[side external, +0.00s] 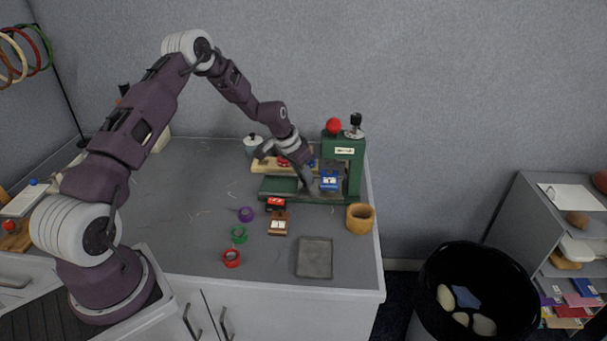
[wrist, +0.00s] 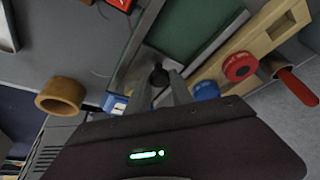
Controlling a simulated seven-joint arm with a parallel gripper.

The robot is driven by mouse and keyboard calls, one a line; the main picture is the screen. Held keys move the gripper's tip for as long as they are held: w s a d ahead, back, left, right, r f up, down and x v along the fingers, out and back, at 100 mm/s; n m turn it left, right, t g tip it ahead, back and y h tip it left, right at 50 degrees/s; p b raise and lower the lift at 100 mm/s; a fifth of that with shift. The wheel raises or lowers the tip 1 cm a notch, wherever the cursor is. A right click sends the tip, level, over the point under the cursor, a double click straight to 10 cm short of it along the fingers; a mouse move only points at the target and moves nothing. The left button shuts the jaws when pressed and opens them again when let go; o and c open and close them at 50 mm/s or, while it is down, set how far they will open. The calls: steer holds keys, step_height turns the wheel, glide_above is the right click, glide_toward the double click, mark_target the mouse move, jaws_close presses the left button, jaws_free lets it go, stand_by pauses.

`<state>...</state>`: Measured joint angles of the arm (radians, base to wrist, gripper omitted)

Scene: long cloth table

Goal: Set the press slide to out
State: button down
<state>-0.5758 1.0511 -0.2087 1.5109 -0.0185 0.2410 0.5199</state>
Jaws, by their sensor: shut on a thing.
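The green press (side external: 344,165) stands at the back right of the table, with a red ball and a black knob on top. Its green base (side external: 275,187) reaches left under my gripper (side external: 308,187). In the wrist view, a grey slide plate (wrist: 130,72) lies along the green base, with a small dark knob (wrist: 158,73) on it. My gripper (wrist: 160,82) is shut on this knob, with a finger on either side. In the side view, the fingertips and knob are hard to make out. A blue block (side external: 329,181) sits at the press, right of the fingers.
A wooden board (side external: 262,166) with red and blue round pieces (wrist: 241,66) lies behind the gripper. A wooden cup (side external: 360,219) stands at the right edge. Red and brown blocks (side external: 278,222), tape rings (side external: 239,234) and a grey tray (side external: 314,257) lie in front.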

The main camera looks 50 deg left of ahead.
stand_by(0.7)
steer(key=s+a, duration=0.7)
steer(key=shift+s+a, duration=0.25)
steer(key=c, duration=1.3)
jaws_free()
steer(key=shift+o, duration=0.8)
steer(key=shift+r, duration=0.1)
